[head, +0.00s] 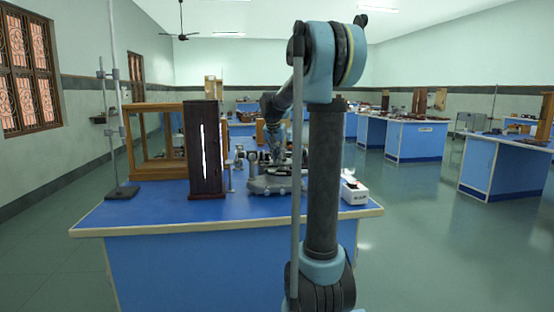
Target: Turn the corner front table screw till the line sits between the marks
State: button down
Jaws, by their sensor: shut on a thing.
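The spectrometer (275,184) stands on the blue-topped bench, with its grey base showing behind my arm's upright link. My arm rises in front of it, bends at the top and reaches back down over the instrument. My gripper (276,154) is small and far off, low at the spectrometer's table. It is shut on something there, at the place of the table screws. The screw itself, the line and the marks are too small or hidden to make out.
A dark wooden lamp box (194,150) with a bright slit stands left of the spectrometer. A white box (355,194) sits at the right. The bench's front strip (150,215) is clear.

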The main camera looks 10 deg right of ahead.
dwell(0.4)
jog(key=c, duration=1.7)
grip_release()
jog(key=shift+o, duration=0.2)
jog(key=v, duration=1.2)
jog(key=shift+f, duration=0.1)
jog(key=s+f+n+g+y, duration=0.1)
jog(key=s+f+n, duration=0.1)
jog(key=s+f, duration=1.4)
jog(key=s+f+n+y, duration=0.1)
jog(key=s+f+n, duration=0.2)
jog(key=s+f, duration=1.3)
jog(key=s+d, duration=0.1)
jog(key=s, duration=0.7)
jog(key=shift+f+n+g, duration=0.2)
jog(key=shift+n+g, duration=0.1)
jog(key=shift+g, duration=0.1)
